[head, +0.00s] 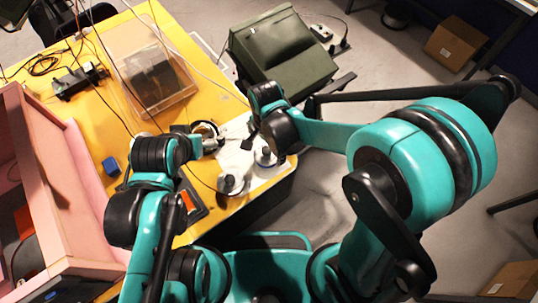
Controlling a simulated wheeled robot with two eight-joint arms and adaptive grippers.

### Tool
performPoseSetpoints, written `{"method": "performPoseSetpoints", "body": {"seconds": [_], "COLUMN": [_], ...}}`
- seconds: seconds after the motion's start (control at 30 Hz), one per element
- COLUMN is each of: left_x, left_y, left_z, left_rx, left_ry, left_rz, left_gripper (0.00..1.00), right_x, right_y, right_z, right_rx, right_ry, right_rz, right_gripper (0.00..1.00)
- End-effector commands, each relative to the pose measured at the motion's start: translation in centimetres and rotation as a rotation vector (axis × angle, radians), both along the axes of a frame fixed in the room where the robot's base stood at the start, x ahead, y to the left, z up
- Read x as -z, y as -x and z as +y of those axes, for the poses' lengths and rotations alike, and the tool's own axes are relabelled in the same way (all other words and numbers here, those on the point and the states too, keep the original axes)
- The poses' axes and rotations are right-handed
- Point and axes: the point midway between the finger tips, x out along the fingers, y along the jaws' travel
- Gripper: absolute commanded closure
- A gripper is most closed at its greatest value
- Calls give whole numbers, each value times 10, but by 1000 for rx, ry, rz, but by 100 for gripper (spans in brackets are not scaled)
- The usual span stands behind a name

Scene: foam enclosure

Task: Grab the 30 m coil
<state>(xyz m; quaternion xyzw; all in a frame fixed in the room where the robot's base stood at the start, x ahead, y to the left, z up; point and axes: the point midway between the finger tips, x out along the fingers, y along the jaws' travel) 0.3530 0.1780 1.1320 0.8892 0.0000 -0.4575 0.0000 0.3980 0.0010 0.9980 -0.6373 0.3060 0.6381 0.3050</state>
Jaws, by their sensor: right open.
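Two small round coils or spools with dark centres sit on a white sheet at the table's near right corner: a nearer one (232,185) and a farther one (265,157). A third ring-shaped item (207,129) is by my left gripper (199,143). No length label is readable, so I cannot tell which is the 30 m coil. My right gripper (249,138) is open, above the sheet and close to the farther spool. My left gripper is small and partly hidden by its wrist; its jaw state is unclear.
The yellow table (105,125) carries a clear box (155,75), a black device (80,80) with cables and a blue block (111,166). A pink foam enclosure (65,200) stands at left. A dark green case (282,55) stands beyond the table's right edge.

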Motion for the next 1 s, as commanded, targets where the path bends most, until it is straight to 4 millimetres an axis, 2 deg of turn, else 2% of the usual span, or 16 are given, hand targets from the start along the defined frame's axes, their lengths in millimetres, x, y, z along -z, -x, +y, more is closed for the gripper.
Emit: {"method": "performPoseSetpoints", "body": {"seconds": [0.2, 0.3, 0.57, 0.67, 0.8, 0.83, 1.0], "left_x": [13, 15, 15, 15, 15, 15, 15], "left_y": [0, 0, 0, 0, 0, 0, 0], "left_z": [0, 0, 0, 0, 0, 0, 0], "left_rx": [0, 0, 0, 0, 0, 0, 0], "left_ry": [0, 0, 0, 0, 0, 0, 0], "left_rz": [0, 0, 0, 0, 0, 0, 0], "left_gripper": [4, 4, 4, 4, 4, 4, 4], "right_x": [35, 45, 47, 47, 47, 47, 47], "right_y": [-8, -7, -7, -7, -7, -7, -7], "right_z": [-1, -1, -1, -1, -1, -1, -1], "right_rx": [0, -1, -1, -1, -1, -1, -1], "right_ry": [-1, -1, -1, -1, -1, -1, -1], "right_rz": [-1, -1, -1, -1, -1, -1, -1], "right_gripper": [0, 0, 0, 21, 58, 61, 61]}}
